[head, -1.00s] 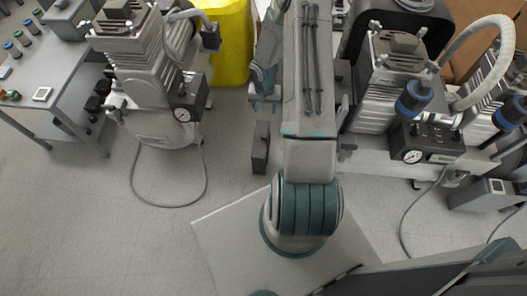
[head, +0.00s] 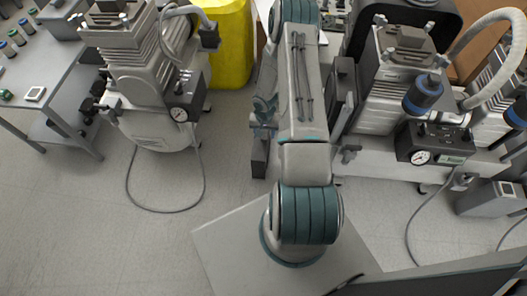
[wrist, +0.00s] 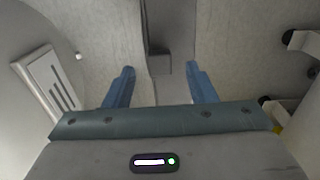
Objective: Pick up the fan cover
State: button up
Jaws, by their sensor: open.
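A dark grey, box-like piece (head: 259,160) stands on the floor left of my arm, between the two compressors. It may be the fan cover, but I cannot tell for sure. In the wrist view a dark grey block (wrist: 158,62) shows beyond and between my fingertips, apparently the same piece. My gripper (wrist: 160,69) is open, with its two blue fingers spread and nothing between them. In the head view, my arm hides part of the gripper, and bluish parts of it show just above the dark piece.
A compressor (head: 150,95) stands at the left with a cable looping on the floor. Another compressor (head: 395,75) with a gauge stands at the right. A yellow bin (head: 229,45) is behind. A slotted pale panel (wrist: 48,85) shows at the wrist view's left. Floor at lower left is clear.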

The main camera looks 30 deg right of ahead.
notch_tip(320, 180, down, 2)
jog(key=shift+f, duration=0.15)
grip_shut()
dwell(0.3)
